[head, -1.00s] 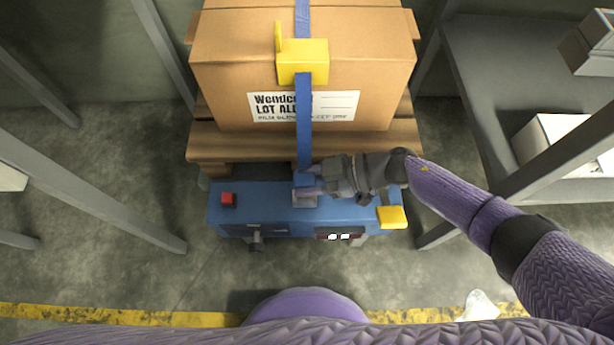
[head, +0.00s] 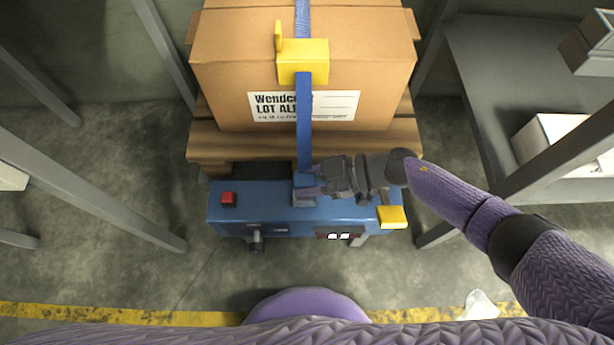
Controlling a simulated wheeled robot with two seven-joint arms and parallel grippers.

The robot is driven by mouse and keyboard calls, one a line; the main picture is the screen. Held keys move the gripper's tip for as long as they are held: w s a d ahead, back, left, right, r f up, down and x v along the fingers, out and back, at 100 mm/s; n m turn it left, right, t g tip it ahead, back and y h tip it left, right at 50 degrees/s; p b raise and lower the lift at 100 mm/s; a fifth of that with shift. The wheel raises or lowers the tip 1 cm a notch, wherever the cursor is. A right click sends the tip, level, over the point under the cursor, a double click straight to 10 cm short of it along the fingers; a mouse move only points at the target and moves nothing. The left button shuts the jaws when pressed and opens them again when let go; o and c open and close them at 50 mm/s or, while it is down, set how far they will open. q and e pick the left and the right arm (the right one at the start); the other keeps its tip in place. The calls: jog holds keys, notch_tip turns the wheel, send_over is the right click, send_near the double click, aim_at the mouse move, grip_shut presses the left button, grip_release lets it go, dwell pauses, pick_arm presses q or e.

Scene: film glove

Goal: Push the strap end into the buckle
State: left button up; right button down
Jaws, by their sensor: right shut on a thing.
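A blue strap (head: 304,120) runs down the front of the cardboard box from a yellow buckle (head: 303,62) on the box's top front edge. The strap's lower part reaches a small grey block (head: 305,200) on top of the blue machine (head: 260,205). My right gripper (head: 312,190) comes in from the right and is shut on the strap end at that block. Its fingers partly hide the strap end and the block, so I cannot tell how they touch. My left gripper is not in view.
The cardboard box (head: 230,60) stands on a wooden pallet (head: 230,145) behind the machine. The machine has a red button (head: 229,199) and a yellow pad (head: 392,217). Grey shelving (head: 480,70) stands at right, with posts on both sides.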

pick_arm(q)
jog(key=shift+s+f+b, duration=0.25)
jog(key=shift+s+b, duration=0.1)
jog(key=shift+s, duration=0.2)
pick_arm(e)
jog(key=shift+f, duration=0.6)
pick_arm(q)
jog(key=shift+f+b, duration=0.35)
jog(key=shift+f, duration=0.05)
pick_arm(e)
jog(key=shift+f, duration=0.5)
